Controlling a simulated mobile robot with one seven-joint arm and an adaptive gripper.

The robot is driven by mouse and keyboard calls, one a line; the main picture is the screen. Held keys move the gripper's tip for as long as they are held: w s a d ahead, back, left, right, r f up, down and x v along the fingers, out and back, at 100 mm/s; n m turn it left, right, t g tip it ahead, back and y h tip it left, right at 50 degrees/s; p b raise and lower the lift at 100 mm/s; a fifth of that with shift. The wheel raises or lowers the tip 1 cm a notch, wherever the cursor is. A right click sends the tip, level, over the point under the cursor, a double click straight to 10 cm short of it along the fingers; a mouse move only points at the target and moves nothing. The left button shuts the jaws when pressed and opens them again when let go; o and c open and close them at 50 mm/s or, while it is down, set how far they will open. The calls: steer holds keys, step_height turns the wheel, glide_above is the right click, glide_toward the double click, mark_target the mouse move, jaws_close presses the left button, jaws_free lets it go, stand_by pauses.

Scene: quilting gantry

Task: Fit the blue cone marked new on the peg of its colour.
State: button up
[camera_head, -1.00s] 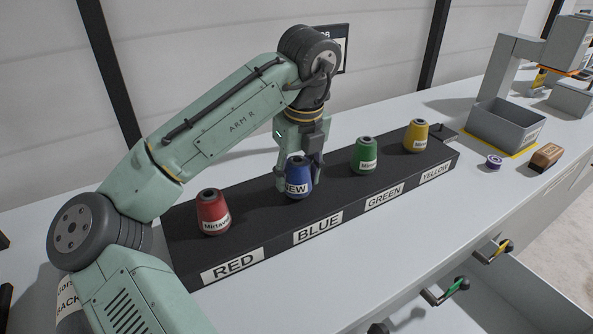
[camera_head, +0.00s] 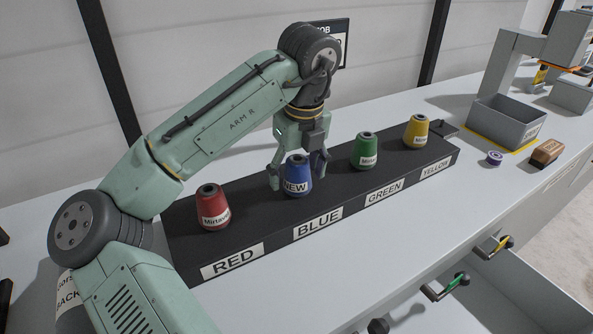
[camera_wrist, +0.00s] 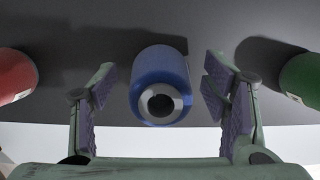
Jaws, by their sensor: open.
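The blue cone marked NEW (camera_head: 297,177) stands upright on the dark rack (camera_head: 262,222), behind the rack's BLUE label (camera_head: 318,223). Any peg under it is hidden by the cone. My gripper (camera_head: 299,172) is open around the cone, one finger on each side. In the wrist view, the blue cone (camera_wrist: 161,87) stands between the spread fingers (camera_wrist: 163,90), with a gap visible on both sides. Its top hole faces the camera.
A red cone (camera_head: 212,207) stands to the left on the rack. A green cone (camera_head: 365,151) and a yellow cone (camera_head: 416,131) stand to the right. A grey bin (camera_head: 508,122), a purple spool (camera_head: 494,158) and a brown block (camera_head: 546,152) lie farther right. Open drawers are in front.

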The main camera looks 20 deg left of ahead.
steer(key=r, duration=0.4)
steer(key=s+r, duration=0.1)
steer(key=r, duration=0.2)
steer(key=d+r, duration=0.1)
steer(key=r, duration=0.3)
steer(key=shift+s+d+r, duration=0.1)
steer(key=shift+s+r, duration=0.1)
steer(key=shift+r, duration=0.15)
